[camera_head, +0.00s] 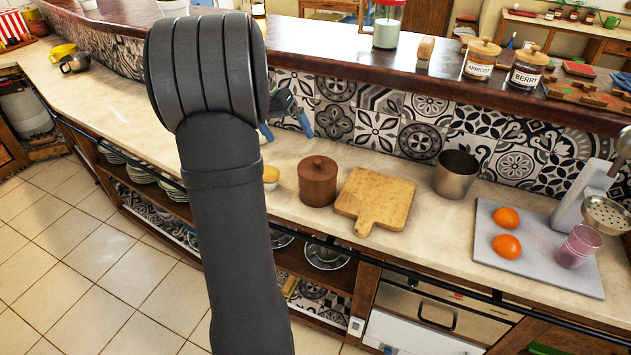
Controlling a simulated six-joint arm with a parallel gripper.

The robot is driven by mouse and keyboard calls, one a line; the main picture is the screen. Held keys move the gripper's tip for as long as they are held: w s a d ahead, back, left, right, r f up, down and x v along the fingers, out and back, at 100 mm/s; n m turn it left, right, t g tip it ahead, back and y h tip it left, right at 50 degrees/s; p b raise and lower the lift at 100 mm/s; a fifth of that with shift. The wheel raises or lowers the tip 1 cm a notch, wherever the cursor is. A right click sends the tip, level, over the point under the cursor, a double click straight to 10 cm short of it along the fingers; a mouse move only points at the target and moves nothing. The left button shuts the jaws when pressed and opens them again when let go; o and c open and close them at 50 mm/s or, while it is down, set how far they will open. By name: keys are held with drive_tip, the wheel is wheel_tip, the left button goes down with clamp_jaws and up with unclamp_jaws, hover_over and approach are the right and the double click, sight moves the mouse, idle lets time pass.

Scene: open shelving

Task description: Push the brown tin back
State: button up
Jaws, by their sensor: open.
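The brown tin (318,182) is a round, lidded wooden-looking pot with a small knob. It stands upright on the pale counter (440,237), left of a wooden cutting board. My gripper (289,132) shows partly behind my dark arm, with bluish fingertips above the counter. It is open and sits up and left of the tin, apart from it. The rest of the gripper is hidden by my arm.
The cutting board (376,199) lies close to the tin's right. A small yellowish item (270,175) is at its left. A metal cup (456,174) stands farther right. The patterned tile wall (378,128) rises behind, with some bare counter before it.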

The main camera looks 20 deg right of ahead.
drive_tip(key=shift+a+r, duration=0.2)
drive_tip(key=shift+r, duration=0.3)
